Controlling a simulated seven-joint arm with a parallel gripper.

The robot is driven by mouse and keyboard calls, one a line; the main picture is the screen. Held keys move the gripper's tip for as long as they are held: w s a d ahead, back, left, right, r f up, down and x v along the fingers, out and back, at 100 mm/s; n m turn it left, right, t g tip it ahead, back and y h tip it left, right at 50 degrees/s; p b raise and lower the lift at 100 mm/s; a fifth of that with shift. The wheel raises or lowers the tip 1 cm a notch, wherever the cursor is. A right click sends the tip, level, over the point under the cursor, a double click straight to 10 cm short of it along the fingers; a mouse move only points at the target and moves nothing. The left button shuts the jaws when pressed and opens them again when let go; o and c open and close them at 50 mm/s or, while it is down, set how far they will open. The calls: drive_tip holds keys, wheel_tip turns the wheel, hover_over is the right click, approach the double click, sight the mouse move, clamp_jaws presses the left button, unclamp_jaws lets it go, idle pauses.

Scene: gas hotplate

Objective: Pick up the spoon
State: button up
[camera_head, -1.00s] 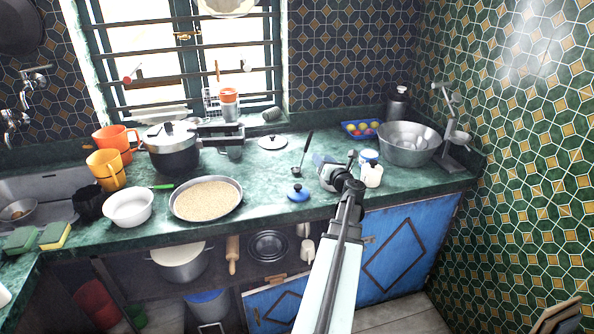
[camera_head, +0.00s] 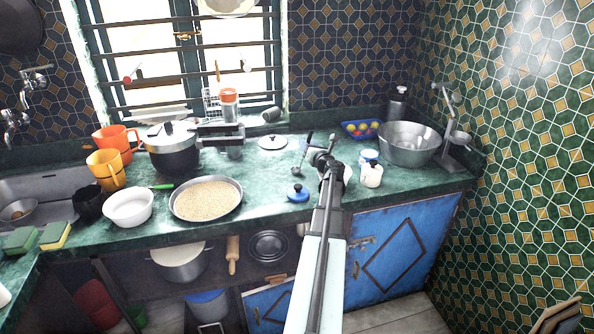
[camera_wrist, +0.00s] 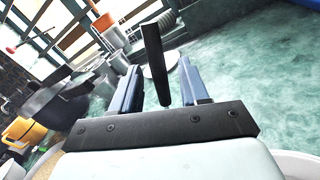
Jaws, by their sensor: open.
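The spoon (camera_head: 303,156) has a long dark handle and a small bowl end, which is low on the green counter in the head view. Its handle rises at a slant. My gripper (camera_head: 313,151) is just right of the handle in that view and partly overlaps it. In the wrist view, the black handle (camera_wrist: 153,60) shows between the two blue fingers of my gripper (camera_wrist: 160,75), with gaps on both sides. The fingers are open and not closed on it. The bowl end is hidden in the wrist view.
A blue-lidded item (camera_head: 298,193) is left of my arm. A white jar (camera_head: 371,175) and a metal basin (camera_head: 408,145) stand to the right. A flat lid (camera_head: 272,142) lies behind. A pan of grain (camera_head: 206,199) and a dark cooker (camera_head: 173,155) are farther left.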

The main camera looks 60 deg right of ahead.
drive_tip(key=shift+w+d, duration=0.3)
drive_tip(key=shift+w, duration=0.1)
drive_tip(key=shift+c, duration=0.2)
clamp_jaws()
